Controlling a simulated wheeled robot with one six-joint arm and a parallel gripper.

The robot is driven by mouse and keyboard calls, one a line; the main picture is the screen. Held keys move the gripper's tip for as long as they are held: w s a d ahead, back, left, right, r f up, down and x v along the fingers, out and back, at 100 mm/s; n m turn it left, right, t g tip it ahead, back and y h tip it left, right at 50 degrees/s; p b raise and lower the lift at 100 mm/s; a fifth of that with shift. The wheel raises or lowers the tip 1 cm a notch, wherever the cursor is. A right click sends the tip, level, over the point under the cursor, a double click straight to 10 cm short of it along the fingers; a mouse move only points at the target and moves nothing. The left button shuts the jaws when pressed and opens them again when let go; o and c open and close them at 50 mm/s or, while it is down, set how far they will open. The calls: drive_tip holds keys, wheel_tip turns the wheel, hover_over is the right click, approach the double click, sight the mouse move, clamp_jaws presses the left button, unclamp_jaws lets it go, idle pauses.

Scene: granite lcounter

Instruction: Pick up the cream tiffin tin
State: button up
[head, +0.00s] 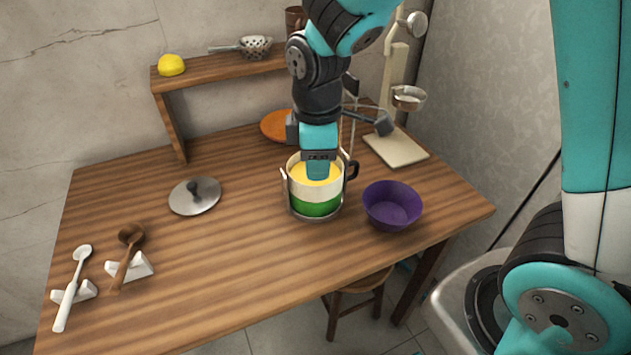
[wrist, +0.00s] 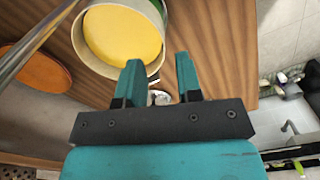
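The cream tiffin tin (head: 300,189) sits on top of a green tin (head: 316,209), held in a thin metal frame on the wooden table. Its round yellow top or inside faces up; I cannot tell which. My gripper (head: 318,177) points down and overlaps the yellow part in the head view. In the wrist view the cream tin (wrist: 87,47) fills the upper middle, with a green edge below its rim. There the two teal fingers of my gripper (wrist: 159,60) stand apart with nothing held between them. The left finger overlaps the tin's rim; contact cannot be told.
A purple bowl (head: 393,206) stands close right of the tins; a dark handle (head: 353,170) shows behind them. A metal lid (head: 195,196) lies left. An orange plate (head: 275,127) and a cream-based stand (head: 397,148) are behind. Spoons rest at front left; the front middle is clear.

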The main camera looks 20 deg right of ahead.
sight(315, 199)
wheel_tip(315, 199, down, 7)
drive_tip(key=shift+a+f+b, duration=0.1)
drive_tip(key=shift+b, duration=0.25)
clamp_jaws()
